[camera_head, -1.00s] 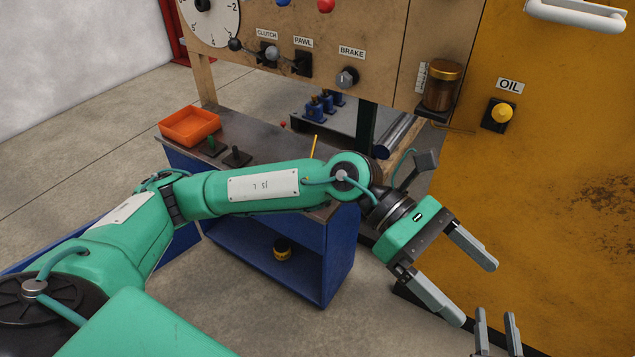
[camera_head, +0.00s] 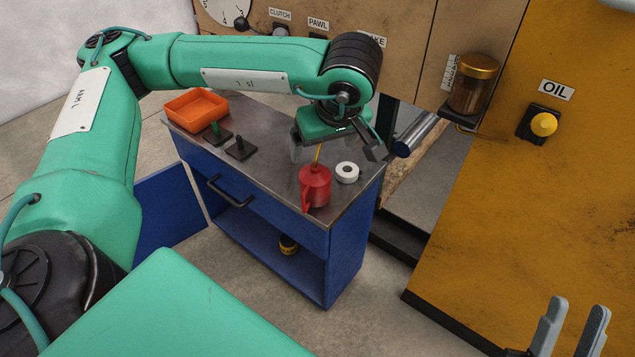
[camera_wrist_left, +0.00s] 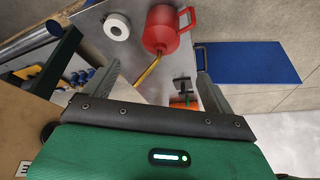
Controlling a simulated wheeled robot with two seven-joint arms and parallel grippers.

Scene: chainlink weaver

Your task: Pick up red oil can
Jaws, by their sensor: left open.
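The red oil can (camera_head: 315,187) stands upright on the metal top of the blue workbench, near its right front edge. Its thin yellow spout points up and its handle faces the front. My left gripper (camera_head: 308,150) is above and just behind the can, open and empty; one finger is largely hidden in the head view. In the left wrist view the can (camera_wrist_left: 162,30) lies beyond the open fingers (camera_wrist_left: 160,76), with the spout reaching toward the space between them. My right gripper (camera_head: 572,325) is at the bottom right, open and empty, far from the can.
A white tape roll (camera_head: 347,172) lies right beside the can. An orange tray (camera_head: 196,108) and two dark-based pegs (camera_head: 240,150) are on the left of the workbench (camera_head: 275,182). A panel with levers stands behind. A yellow cabinet (camera_head: 500,220) is to the right.

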